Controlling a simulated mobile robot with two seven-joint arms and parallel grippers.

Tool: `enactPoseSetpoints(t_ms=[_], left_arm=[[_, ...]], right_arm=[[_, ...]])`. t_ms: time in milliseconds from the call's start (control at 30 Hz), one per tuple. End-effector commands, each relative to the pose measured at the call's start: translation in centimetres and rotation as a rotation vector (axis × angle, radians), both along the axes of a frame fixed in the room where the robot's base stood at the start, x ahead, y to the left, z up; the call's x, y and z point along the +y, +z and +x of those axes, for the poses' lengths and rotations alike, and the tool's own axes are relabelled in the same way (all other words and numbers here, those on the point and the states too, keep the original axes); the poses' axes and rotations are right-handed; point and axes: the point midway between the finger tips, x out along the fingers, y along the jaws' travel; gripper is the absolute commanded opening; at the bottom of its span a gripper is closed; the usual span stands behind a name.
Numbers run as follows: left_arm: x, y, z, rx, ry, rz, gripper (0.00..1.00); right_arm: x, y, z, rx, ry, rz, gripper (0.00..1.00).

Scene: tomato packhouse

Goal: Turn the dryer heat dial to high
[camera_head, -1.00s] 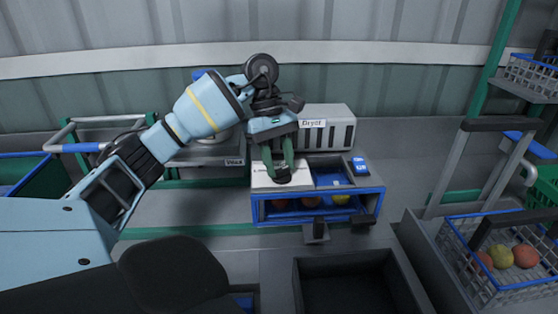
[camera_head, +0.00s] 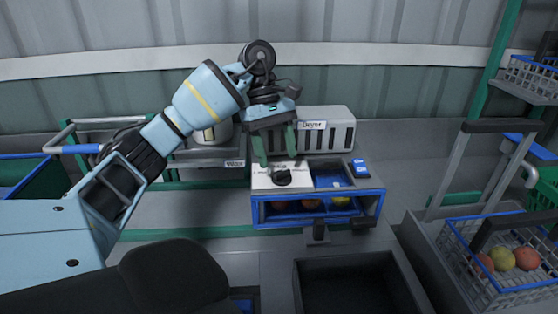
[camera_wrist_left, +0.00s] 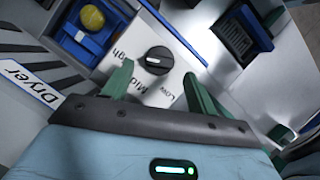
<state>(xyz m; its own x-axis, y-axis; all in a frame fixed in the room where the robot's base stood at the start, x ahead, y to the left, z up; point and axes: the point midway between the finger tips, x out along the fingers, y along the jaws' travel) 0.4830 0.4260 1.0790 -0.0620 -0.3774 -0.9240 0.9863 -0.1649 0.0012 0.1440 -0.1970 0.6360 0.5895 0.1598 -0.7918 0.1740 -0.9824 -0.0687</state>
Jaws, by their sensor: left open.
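The heat dial (camera_head: 282,177) is a round black knob on a white panel (camera_head: 262,182) at the front left of the dryer (camera_head: 336,116). In the left wrist view the dial (camera_wrist_left: 159,60) has a white mark on its left side, the side of the "High" lettering. "Mid" and "Low" stand nearer the gripper. My left gripper (camera_head: 277,160) is open just above and behind the dial in the head view. Its green fingers are spread and hold nothing; they look clear of the knob. My right gripper is not in view.
A blue-framed opening (camera_head: 318,217) below the panel shows several tomatoes. A blue tag (camera_head: 360,168) sits right of the panel. A dark open bin (camera_head: 346,256) is in front. A wire basket (camera_head: 497,281) with tomatoes stands at right.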

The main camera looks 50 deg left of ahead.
Motion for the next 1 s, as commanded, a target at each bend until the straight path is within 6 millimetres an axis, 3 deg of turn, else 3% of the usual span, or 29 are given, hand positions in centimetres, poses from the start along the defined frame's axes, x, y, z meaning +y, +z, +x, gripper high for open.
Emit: enactPoseSetpoints(t_ms=[100,333,1000], left_arm=[[0.7,2.2,0.1,-0.007,0.001,0.000,0.58],[1.6,4.3,0.3,-0.004,0.000,-0.001,0.58],[1.9,4.6,0.3,0.000,-0.001,0.000,0.58]], right_arm=[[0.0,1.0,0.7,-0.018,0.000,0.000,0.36],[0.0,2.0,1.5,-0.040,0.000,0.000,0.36],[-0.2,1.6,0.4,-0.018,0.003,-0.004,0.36]])
